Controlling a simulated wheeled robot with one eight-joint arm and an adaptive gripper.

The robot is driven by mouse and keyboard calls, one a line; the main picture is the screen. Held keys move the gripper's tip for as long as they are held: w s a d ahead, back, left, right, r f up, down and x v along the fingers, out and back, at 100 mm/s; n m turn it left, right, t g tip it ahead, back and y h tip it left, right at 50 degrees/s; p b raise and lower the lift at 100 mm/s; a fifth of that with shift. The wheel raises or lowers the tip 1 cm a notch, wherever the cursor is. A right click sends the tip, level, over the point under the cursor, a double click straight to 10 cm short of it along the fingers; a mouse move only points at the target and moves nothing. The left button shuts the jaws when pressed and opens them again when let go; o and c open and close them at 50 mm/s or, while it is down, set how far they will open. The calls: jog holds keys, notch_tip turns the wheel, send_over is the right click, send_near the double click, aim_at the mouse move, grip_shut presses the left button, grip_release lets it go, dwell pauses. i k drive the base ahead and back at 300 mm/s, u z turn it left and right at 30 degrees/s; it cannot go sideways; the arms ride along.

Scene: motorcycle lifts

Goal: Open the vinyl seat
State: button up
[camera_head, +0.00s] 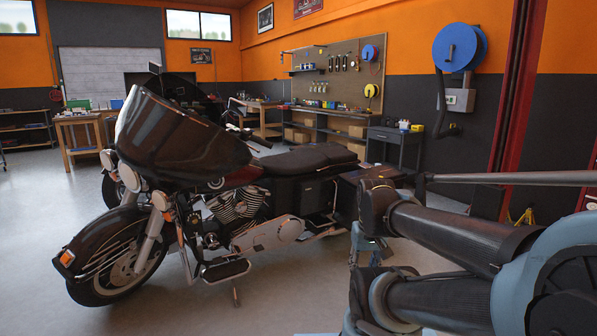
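The black vinyl seat (308,158) lies flat along the top of a dark touring motorcycle (200,215), between the tank and the rear. It looks lowered, with no gap under it that I can make out. The motorcycle stands on the floor with its front wheel toward the lower left. My arm links come in from the right edge and cover part of the motorcycle's rear end. I cannot make out my gripper's fingers in this view.
A dark side case (305,194) sits below the seat. A grey tool cart (396,145) and a long workbench (325,113) stand behind. A blue hose reel (459,47) hangs on the wall. The floor in front of the motorcycle is clear.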

aim_at(304, 159)
jog(key=u, duration=0.1)
jog(key=i, duration=1)
jog(key=z, duration=0.5)
jog(key=k, duration=1.05)
jog(key=u, duration=0.45)
jog(key=i, duration=1.95)
jog(key=z, duration=0.25)
